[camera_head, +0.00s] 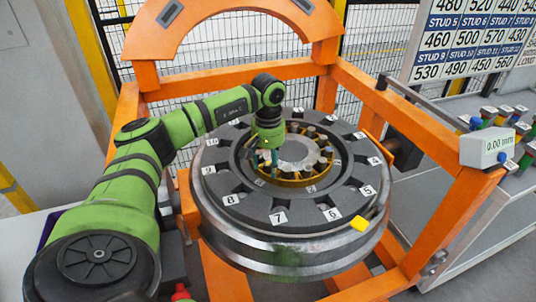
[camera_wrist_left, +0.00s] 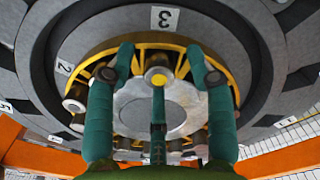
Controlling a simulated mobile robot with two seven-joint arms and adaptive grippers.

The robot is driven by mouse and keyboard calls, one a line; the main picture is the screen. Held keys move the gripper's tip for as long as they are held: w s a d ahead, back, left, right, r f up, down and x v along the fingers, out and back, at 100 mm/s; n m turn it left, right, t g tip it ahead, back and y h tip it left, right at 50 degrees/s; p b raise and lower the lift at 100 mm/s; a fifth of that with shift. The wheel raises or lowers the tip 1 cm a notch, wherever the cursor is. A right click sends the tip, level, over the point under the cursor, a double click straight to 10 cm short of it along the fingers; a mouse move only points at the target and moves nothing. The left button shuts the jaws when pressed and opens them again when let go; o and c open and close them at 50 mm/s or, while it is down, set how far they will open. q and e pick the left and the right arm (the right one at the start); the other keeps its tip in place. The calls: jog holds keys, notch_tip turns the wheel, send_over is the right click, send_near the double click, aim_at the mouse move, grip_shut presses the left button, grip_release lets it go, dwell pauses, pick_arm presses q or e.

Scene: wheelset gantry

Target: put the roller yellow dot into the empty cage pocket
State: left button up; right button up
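My left gripper (camera_head: 268,160) reaches down over the yellow roller cage (camera_head: 296,180) on the far left side of the hub. In the left wrist view its teal fingers (camera_wrist_left: 160,62) stand around a metal roller with a yellow dot (camera_wrist_left: 158,77). Two fingers pass either side; the middle finger's tip is at its near edge. Whether they grip the roller is unclear. The roller lines up with a cage gap near label 3; I cannot tell whether it is seated or raised. Other rollers (camera_wrist_left: 108,73) sit around the cage. The empty pocket is not clearly visible. My right gripper is out of view.
A large wheel with a numbered dark ring (camera_head: 247,207) surrounds the cage. An orange gantry frame (camera_head: 440,215) with an overhead arch (camera_head: 225,12) encloses it. A readout box (camera_head: 487,148) stands at right.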

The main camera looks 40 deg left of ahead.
aim_at(268, 163)
pick_arm(q)
notch_tip(268, 163, up, 12)
dwell(0.6)
dwell(0.5)
